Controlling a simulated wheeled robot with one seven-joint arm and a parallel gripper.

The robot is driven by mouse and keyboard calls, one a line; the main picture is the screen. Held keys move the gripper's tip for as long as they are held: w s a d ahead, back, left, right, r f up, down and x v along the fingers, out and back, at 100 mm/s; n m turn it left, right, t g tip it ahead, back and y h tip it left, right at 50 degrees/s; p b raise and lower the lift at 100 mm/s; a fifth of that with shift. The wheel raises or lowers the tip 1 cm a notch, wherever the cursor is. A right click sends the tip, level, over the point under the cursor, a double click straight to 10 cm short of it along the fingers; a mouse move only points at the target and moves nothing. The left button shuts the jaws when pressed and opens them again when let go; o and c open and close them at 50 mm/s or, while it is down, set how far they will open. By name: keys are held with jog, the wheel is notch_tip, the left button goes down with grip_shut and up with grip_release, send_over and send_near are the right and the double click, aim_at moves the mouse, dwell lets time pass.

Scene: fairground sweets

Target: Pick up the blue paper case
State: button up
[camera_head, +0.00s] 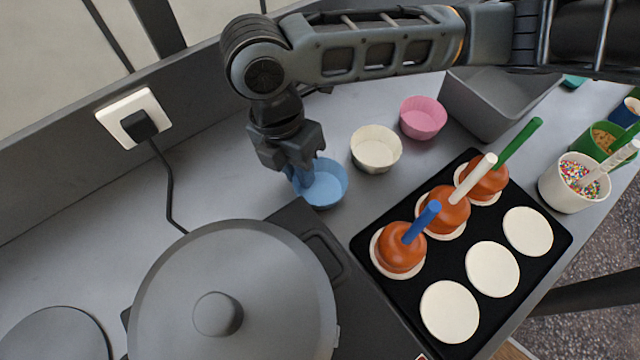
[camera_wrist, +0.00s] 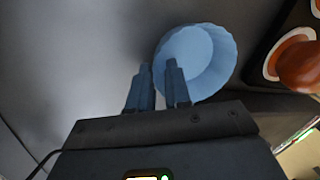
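The blue paper case (camera_head: 327,184) is a round, fluted, empty cup. It stands upright on the grey counter beside the pot. My gripper (camera_head: 301,178) points down at the case's left side. In the wrist view, the case (camera_wrist: 208,60) lies beyond the fingertips. My gripper (camera_wrist: 159,66) shows a gap between its two fingers there. The near-left wall of the case lies at this gap, with one finger outside and the other overlapping the case. The fingers do not look closed on the wall. Whether either finger touches the paper is unclear.
A cream case (camera_head: 376,149) and a pink case (camera_head: 423,118) stand to the right. A lidded pot (camera_head: 235,290) is close below. A black tray (camera_head: 467,258) holds toffee apples on sticks. A grey bin (camera_head: 497,100) and sprinkle cup (camera_head: 566,190) are farther right.

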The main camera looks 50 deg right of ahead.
grip_shut()
dwell(0.5)
